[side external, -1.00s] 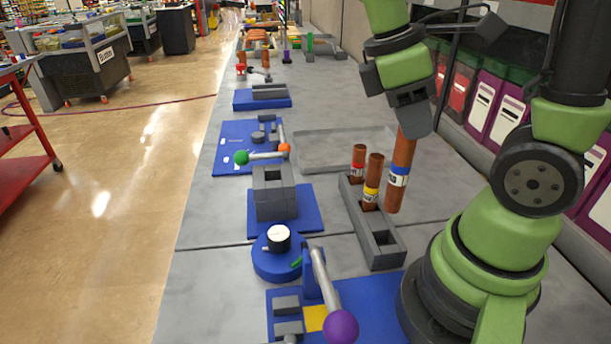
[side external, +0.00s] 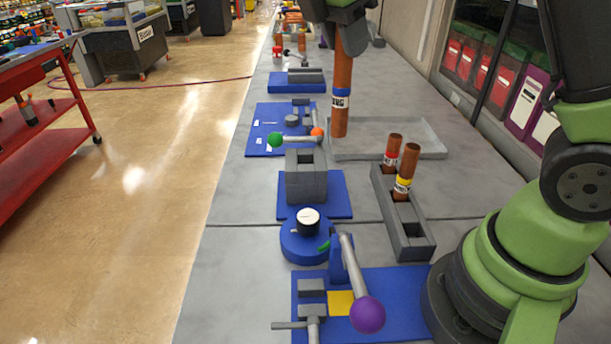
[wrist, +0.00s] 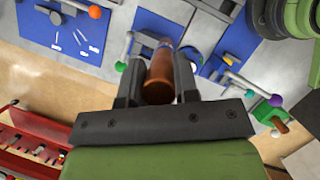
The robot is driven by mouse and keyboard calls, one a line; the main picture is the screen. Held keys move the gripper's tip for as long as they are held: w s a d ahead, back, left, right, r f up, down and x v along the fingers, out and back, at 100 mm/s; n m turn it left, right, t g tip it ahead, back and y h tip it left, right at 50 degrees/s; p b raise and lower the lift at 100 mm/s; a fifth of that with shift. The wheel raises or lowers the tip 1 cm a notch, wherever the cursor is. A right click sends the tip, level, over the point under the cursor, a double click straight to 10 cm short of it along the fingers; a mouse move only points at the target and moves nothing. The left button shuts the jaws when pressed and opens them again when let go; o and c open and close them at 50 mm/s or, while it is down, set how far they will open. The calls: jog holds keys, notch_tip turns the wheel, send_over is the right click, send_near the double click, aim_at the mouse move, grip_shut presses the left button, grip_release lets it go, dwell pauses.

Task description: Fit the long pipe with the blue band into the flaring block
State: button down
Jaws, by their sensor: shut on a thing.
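The long brown pipe with the blue band (side external: 341,88) hangs upright from my gripper (side external: 346,38). Its lower end is in the air in the side view, right of the grey block (side external: 306,178) on a blue plate, which I take to be the flaring block. In the wrist view the pipe (wrist: 160,80) sits between the two dark fingers of my gripper (wrist: 158,88), which is shut on it. The pipe's far end and the block's openings are partly hidden there.
A grey rack (side external: 412,232) holds two shorter pipes, banded red (side external: 391,150) and yellow (side external: 406,172). A shallow grey tray (side external: 425,148) lies behind. A green-and-orange-ended lever (side external: 296,139), a blue dial base (side external: 304,245) and a purple-knobbed lever (side external: 367,314) stand nearby.

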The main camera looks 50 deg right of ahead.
jog(key=w+a+n+t, duration=0.2)
jog(key=w+n, duration=0.2)
jog(key=w, duration=0.2)
notch_tip(320, 180, down, 11)
jog(key=shift+w+d+f, duration=0.15)
jog(key=shift+d, duration=0.05)
jog(key=shift+f, duration=0.2)
jog(key=c, duration=0.9)
grip_release()
jog(key=shift+o, duration=0.2)
jog(key=shift+r, duration=0.1)
